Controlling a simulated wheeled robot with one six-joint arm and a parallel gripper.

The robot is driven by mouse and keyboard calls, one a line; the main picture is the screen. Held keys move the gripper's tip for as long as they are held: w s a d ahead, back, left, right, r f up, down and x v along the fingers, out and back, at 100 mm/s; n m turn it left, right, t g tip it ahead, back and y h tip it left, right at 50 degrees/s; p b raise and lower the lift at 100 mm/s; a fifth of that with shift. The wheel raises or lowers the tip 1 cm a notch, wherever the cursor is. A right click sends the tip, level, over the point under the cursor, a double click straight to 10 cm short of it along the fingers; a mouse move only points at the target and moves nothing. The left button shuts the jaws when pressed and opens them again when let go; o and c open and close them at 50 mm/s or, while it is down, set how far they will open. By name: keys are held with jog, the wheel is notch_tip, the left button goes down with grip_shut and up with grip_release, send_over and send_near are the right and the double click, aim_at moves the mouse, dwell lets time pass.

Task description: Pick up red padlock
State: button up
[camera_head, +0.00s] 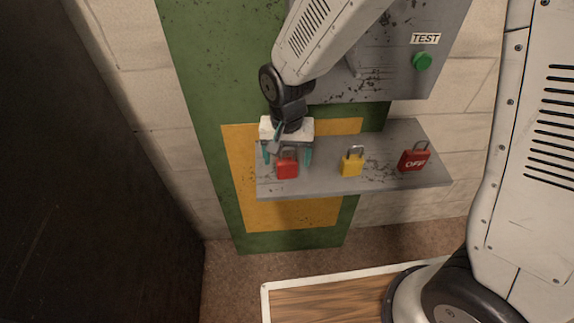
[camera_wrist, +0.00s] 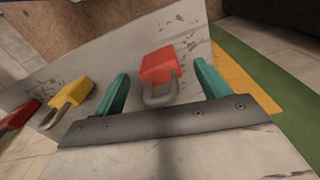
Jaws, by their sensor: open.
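A bright red padlock (camera_head: 287,168) with a grey shackle stands at the left end of the grey shelf (camera_head: 325,186). My gripper (camera_head: 287,159) is open at this padlock, with one teal finger on each side of it. In the wrist view the red padlock (camera_wrist: 160,69) shows between the two teal fingertips (camera_wrist: 162,75), with visible space on both sides. I cannot tell whether a finger touches it. A darker red padlock with white lettering (camera_head: 414,159) stands at the right end of the shelf.
A yellow padlock (camera_head: 352,165) stands mid-shelf, right of my gripper. A grey panel with a green button (camera_head: 422,61) and a TEST label (camera_head: 425,38) is above the shelf. A dark surface (camera_head: 85,190) fills the left side. A white-edged wooden board (camera_head: 330,298) lies below.

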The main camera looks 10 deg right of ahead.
jog(key=shift+f, duration=1.35)
jog(key=c, duration=1.2)
jog(key=shift+o, duration=0.2)
jog(key=shift+r, duration=0.15)
